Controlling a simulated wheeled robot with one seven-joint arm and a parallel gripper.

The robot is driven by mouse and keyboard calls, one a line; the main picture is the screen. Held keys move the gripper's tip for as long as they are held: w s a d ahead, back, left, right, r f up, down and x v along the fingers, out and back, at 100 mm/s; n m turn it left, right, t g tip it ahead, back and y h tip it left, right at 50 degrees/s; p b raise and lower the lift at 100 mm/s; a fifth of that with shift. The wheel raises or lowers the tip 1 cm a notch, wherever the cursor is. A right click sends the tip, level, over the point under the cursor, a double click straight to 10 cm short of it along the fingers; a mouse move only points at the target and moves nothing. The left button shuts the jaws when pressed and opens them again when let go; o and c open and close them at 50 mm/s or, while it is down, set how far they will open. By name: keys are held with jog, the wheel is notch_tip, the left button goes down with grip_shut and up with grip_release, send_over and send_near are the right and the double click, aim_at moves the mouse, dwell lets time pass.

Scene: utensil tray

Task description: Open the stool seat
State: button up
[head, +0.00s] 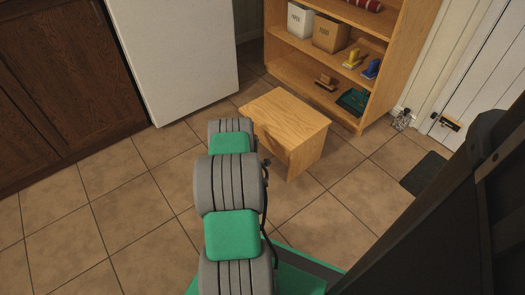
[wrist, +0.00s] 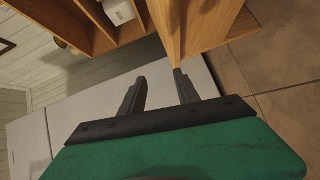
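The stool (head: 286,122) is a light wooden box on the tiled floor, in the middle of the head view. Its seat (head: 288,112) lies flat on top, closed. In the wrist view the stool (wrist: 198,22) fills the upper middle. In the head view my arm reaches to the stool's left side and hides my gripper. In the wrist view my gripper (wrist: 157,78) has its two fingers apart, with nothing between them. The right fingertip appears close to the stool's lower edge; I cannot tell whether it touches.
A wooden shelf (head: 290,72) with boxes and brushes stands behind the stool. A white cabinet (head: 172,55) stands at back left, beside dark wooden cupboards (head: 55,85). A dark mat (head: 424,174) lies at right. Floor left of my arm is clear.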

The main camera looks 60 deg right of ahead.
jog(key=h+b, duration=0.1)
send_near(263, 130)
jog(key=d, duration=0.1)
jog(key=shift+n, duration=0.4)
jog(key=b+x, duration=0.3)
jog(key=x, duration=0.5)
jog(key=shift+w+f, duration=0.1)
jog(key=shift+w, duration=0.15)
jog(key=shift+c, duration=0.6)
grip_shut()
